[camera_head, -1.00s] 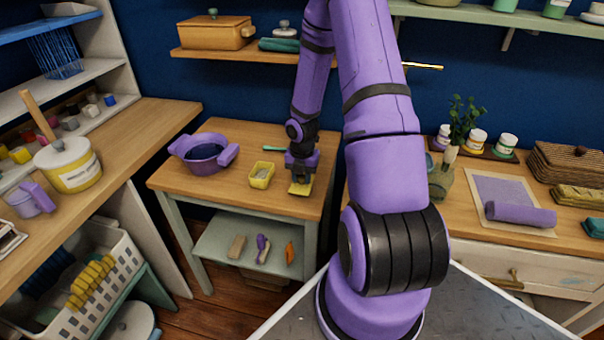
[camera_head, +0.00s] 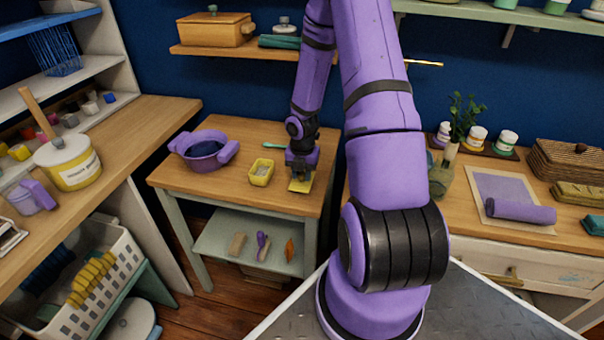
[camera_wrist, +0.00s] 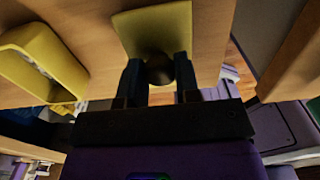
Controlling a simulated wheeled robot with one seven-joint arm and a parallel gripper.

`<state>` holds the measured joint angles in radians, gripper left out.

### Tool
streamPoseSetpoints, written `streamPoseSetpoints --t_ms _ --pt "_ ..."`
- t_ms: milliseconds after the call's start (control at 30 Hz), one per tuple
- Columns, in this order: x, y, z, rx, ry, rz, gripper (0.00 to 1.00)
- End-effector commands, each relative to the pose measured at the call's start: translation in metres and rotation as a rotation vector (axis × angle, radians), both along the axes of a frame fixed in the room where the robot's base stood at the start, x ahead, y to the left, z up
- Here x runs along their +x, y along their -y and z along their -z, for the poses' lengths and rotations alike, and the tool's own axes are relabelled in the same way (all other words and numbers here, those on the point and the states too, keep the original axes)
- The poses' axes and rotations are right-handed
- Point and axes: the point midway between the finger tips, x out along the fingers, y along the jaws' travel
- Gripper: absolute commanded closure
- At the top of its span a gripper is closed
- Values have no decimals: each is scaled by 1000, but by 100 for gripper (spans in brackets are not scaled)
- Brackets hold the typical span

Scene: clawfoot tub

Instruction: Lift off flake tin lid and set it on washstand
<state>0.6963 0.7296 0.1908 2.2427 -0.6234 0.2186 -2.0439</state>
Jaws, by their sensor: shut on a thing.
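The flake tin (camera_head: 261,174) is a small yellow open box with pale contents, standing on the wooden washstand top (camera_head: 235,143). It also shows at the left in the wrist view (camera_wrist: 28,72). Its lid (camera_head: 299,187) is a flat yellow plate, apart from the tin and to its right, near the washstand's right front edge. In the wrist view the lid (camera_wrist: 158,28) has a dark round knob (camera_wrist: 159,68) between my fingers. My gripper (camera_wrist: 159,80) is shut on this knob. I cannot tell whether the lid touches the wood or hovers just above it.
A purple two-handled basin (camera_head: 205,151) stands at the washstand's left. A teal stick (camera_head: 274,146) lies behind the tin. The front left of the top is clear. A gap separates the washstand from the right counter (camera_head: 462,212). A wall shelf (camera_head: 235,53) hangs above.

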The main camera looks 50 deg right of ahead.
Motion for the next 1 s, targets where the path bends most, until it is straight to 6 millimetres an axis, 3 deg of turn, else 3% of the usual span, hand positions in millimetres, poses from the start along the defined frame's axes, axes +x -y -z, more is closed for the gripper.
streamPoseSetpoints --t_ms 1000 --pt "0 0 8 0 0 0 100"
